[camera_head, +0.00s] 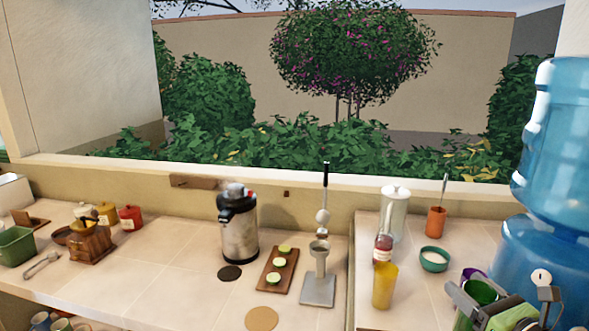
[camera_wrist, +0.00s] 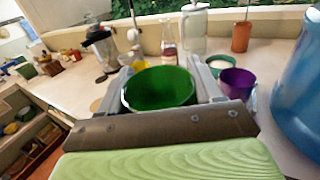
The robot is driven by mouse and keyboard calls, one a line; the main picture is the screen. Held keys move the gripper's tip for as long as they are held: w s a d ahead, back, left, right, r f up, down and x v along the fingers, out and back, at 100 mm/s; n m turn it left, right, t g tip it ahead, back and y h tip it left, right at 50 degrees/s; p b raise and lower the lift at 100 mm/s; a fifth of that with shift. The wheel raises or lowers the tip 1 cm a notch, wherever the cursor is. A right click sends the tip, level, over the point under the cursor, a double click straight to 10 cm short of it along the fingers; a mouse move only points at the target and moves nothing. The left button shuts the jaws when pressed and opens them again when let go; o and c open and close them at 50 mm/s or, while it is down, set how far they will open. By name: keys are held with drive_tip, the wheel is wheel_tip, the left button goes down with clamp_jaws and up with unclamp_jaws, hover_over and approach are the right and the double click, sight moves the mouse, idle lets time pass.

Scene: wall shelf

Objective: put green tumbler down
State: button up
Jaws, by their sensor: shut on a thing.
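The green tumbler (camera_wrist: 158,89) is between the two fingers of my gripper (camera_wrist: 161,75) in the wrist view, with its open rim facing the camera. The gripper is shut on it. In the head view the tumbler (camera_head: 482,291) shows at the lower right, partly hidden by my gripper (camera_head: 500,299). It appears above the right-hand counter; I cannot tell whether its base touches. A purple tumbler (camera_wrist: 238,82) stands just right of it in the wrist view; its rim (camera_head: 472,272) shows behind the green one in the head view.
A yellow tumbler (camera_head: 384,286), a bottle (camera_head: 382,249), a white canister (camera_head: 395,212), a teal bowl (camera_head: 434,259) and an orange cup (camera_head: 436,222) stand on the right counter. A large blue water bottle (camera_head: 555,150) is at the right. Bare counter (camera_head: 425,300) lies right of the yellow tumbler.

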drive_tip(key=w+a+f+n+g+y, duration=0.1)
drive_tip(key=a+f+n+g+y, duration=0.6)
drive_tip(key=a+f, duration=1.5)
drive_tip(key=a+n+y, duration=0.1)
drive_tip(key=y, duration=0.3)
drive_tip(key=shift+w+a+n, duration=0.25)
drive_tip(key=shift+a+n, duration=0.1)
drive_tip(key=shift+n, duration=0.05)
drive_tip(key=shift+s, duration=0.1)
drive_tip(key=shift+f, duration=0.1)
